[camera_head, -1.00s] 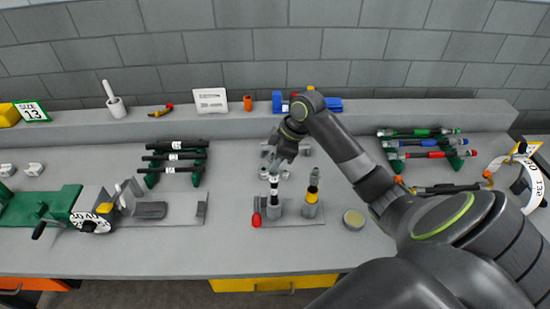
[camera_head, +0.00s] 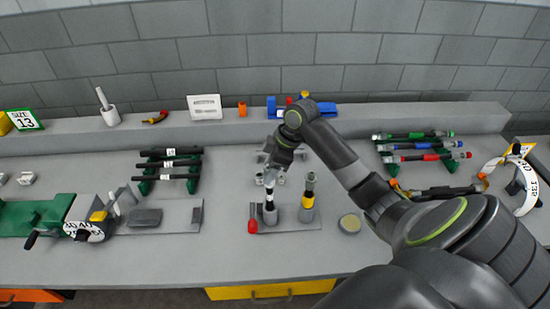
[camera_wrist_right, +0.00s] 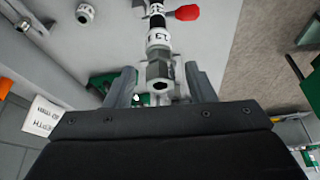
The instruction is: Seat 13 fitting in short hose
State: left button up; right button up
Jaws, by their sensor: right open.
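My right gripper (camera_head: 271,176) points down over a grey metal fitting with a hex body (camera_wrist_right: 160,72). In the right wrist view its two fingers stand apart on either side of the hex, with gaps visible. The fitting has a white collar marked 13 (camera_wrist_right: 158,38). It is in line with a short black hose (camera_head: 269,207) with white lettering, upright in a grey holder (camera_head: 270,219). Whether the fitting is fully seated cannot be told. A second upright piece with a yellow band (camera_head: 307,199) stands to the right. My left gripper is not in view.
A red-tipped handle (camera_head: 252,226) is beside the holder. A round tin (camera_head: 349,223) lies to the right. Black hoses rest on a green rack (camera_head: 146,187) at left, coloured ones on another rack (camera_head: 394,169) at right. A green crimper (camera_head: 62,210) is at far left.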

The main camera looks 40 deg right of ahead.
jog(key=b+v, duration=0.3)
jog(key=v, duration=1.4)
jog(key=shift+d, duration=0.15)
